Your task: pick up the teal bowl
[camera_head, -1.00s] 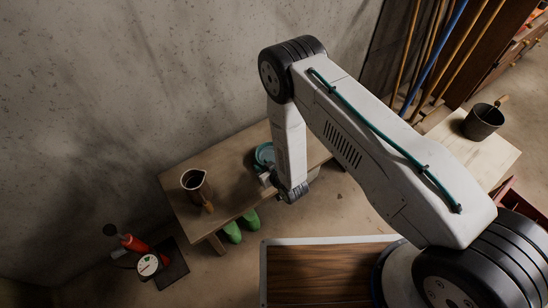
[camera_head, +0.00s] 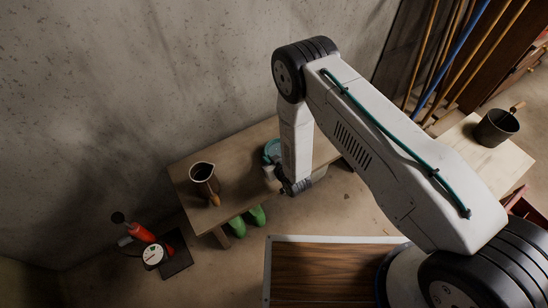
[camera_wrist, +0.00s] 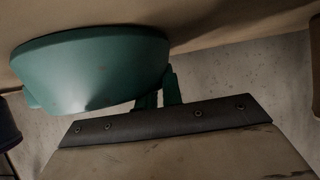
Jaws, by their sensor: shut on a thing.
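The teal bowl (camera_head: 271,149) is at the bench's back half in the head view, partly hidden by my arm. It looms large at upper left in the wrist view (camera_wrist: 95,68), its side towards the camera. My gripper (camera_head: 270,172) is beside the bowl, at the end of my lowered arm. In the wrist view two narrow teal fingers (camera_wrist: 160,94) reach to the bowl's right end and are shut on it there. The exact contact is partly hidden. I cannot tell whether the bowl is clear of the bench top.
The wooden bench (camera_head: 243,155) stands against the concrete wall. A dark pitcher (camera_head: 203,182) stands on its left part, and green boots (camera_head: 247,219) are below. A red tool and a dial (camera_head: 154,254) are on the floor at left. A dark pot (camera_head: 496,128) is at right.

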